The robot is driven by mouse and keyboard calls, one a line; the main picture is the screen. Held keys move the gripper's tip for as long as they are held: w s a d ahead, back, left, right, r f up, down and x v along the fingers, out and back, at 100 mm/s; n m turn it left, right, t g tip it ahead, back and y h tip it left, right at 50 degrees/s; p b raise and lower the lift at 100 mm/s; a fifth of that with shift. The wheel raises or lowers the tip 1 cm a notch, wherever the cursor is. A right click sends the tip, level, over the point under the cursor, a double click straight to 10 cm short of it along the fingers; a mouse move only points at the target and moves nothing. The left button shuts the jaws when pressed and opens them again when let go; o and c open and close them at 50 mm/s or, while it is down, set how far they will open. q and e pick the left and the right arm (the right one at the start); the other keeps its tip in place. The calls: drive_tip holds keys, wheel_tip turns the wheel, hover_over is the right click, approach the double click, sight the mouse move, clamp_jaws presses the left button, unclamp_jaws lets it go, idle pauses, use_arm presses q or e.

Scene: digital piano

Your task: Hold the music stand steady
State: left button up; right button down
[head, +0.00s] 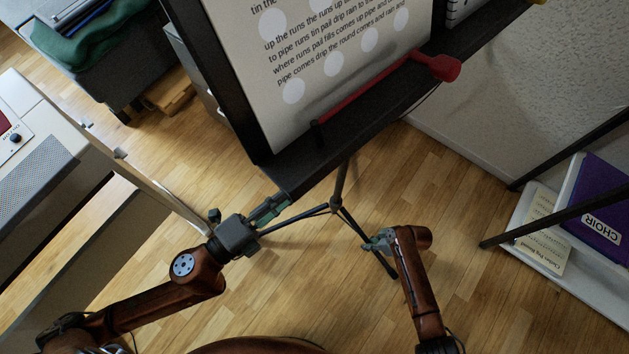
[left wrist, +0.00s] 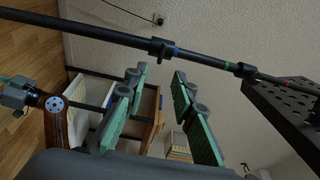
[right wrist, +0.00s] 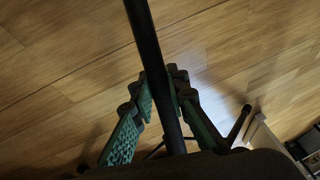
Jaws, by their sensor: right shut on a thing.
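The black music stand (head: 285,168) fills the upper middle of the head view, tilted in the picture, with a printed sheet on its desk. Its pole and tripod legs show below. In the right wrist view the dark pole (right wrist: 143,35) runs between the fingers of my right gripper (right wrist: 163,85), which is shut on it. In the head view my right gripper (head: 376,241) is low by the legs. My left gripper (head: 277,204) is by the desk's lower left edge. In the left wrist view my left gripper (left wrist: 158,78) is open and empty, with the pole (left wrist: 110,34) beyond its fingertips.
A red object (head: 395,85) lies along the desk's ledge. A piano-like instrument (head: 50,180) stands at the left. A purple choir folder (head: 598,195) lies on a white shelf at the right. The wooden floor (head: 480,290) is clear between.

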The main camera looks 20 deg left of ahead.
drive_tip(key=c, duration=1.8)
unclamp_jaws()
